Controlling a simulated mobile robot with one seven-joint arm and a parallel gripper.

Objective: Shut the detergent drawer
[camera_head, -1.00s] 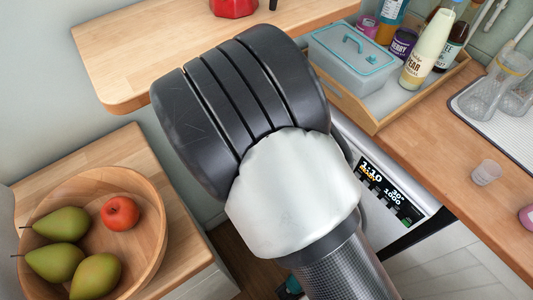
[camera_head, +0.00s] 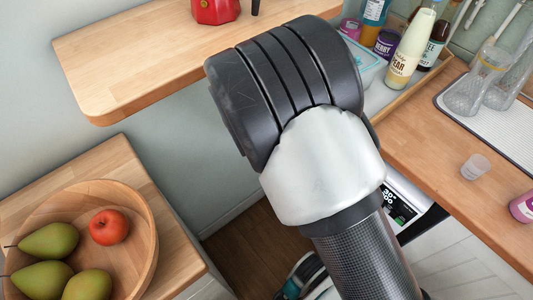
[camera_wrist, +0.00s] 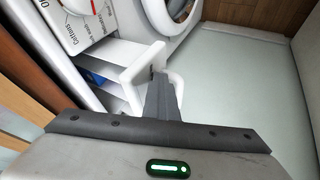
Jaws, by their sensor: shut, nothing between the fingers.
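The washing machine shows in the wrist view, with its white control panel (camera_wrist: 88,25) and its round door (camera_wrist: 170,12) at the top. In the head view my arm hides the drawer; only the machine's dark display (camera_head: 400,207) shows.
A wooden counter (camera_head: 440,170) lies above the machine, with a tray of bottles and a small cup (camera_head: 475,167). A wooden shelf (camera_head: 150,60) and a fruit bowl (camera_head: 140,215) stand left.

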